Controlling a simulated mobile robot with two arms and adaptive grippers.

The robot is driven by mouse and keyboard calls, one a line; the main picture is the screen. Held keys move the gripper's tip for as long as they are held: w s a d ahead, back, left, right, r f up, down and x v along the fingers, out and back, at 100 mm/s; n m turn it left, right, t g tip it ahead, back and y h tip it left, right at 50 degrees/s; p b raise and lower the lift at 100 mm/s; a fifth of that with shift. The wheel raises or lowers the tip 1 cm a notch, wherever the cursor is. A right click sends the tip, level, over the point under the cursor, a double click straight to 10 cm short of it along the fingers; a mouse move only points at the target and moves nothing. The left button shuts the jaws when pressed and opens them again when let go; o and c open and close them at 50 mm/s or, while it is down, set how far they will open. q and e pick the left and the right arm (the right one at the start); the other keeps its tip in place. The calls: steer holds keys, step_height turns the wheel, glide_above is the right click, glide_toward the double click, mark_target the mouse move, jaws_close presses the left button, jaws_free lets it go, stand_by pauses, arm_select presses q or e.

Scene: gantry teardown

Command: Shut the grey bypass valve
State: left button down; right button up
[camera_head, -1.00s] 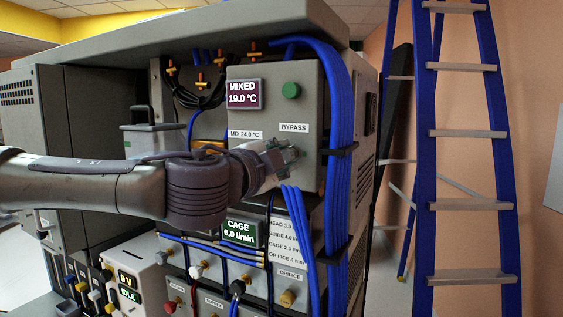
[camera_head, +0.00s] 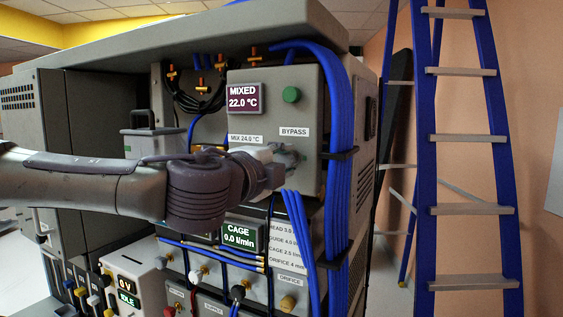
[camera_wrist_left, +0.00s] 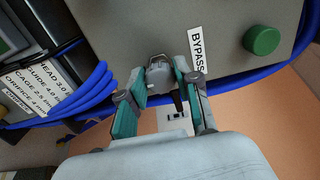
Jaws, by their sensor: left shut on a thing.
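The grey bypass valve (camera_wrist_left: 159,70) sits on the front of the grey panel box, just below the BYPASS label (camera_head: 294,132). My left gripper (camera_head: 286,161) reaches in from the left and is shut on the valve. In the left wrist view, its teal-padded fingers lie on either side of the grey valve body, and a dark lever-like part shows between them. In the head view the gripper and wrist hide most of the valve. The purple display (camera_head: 245,98) above reads MIXED 22.0 °C. My right gripper is not in view.
A green button (camera_head: 291,95) sits above the valve; it also shows in the left wrist view (camera_wrist_left: 262,40). Blue hoses (camera_head: 339,150) run down the box's right side. A green CAGE display (camera_head: 239,235) reads 0.0 l/min. A blue ladder (camera_head: 428,150) stands at right.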

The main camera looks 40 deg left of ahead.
arm_select(q)
steer(key=c, duration=0.8)
jaws_free()
steer(key=s, duration=0.5)
steer(key=s+d, duration=0.1)
steer(key=s, duration=0.1)
steer(key=shift+s, duration=0.2)
